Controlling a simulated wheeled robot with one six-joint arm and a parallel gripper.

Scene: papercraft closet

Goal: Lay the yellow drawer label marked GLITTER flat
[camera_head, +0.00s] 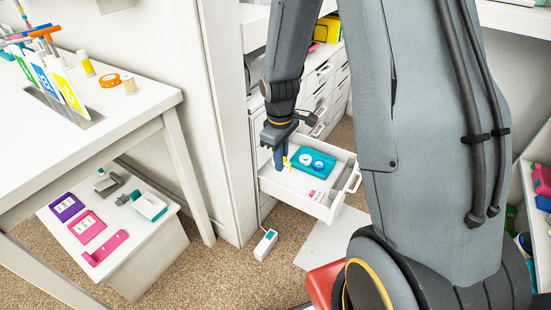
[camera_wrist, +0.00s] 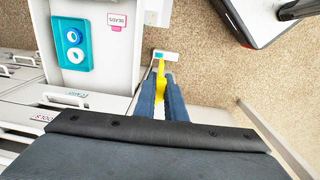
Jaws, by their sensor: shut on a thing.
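My gripper (camera_head: 284,165) is shut on a narrow yellow piece (camera_head: 287,163), which looks like the yellow label. In the wrist view the yellow piece (camera_wrist: 161,75) stands edge-on between my two blue fingers (camera_wrist: 161,95), its tip pointing out past them. No GLITTER lettering can be read on it. My gripper is at the left side of the open white drawer (camera_head: 315,207), near its side wall; I cannot tell its exact height.
A white device with a teal patch (camera_head: 266,244) lies on the carpet below the drawer. A white table (camera_head: 120,105) and a low shelf with purple and pink pieces (camera_head: 120,225) stand at the left. A white wall post (camera_head: 222,120) is close left of the drawer.

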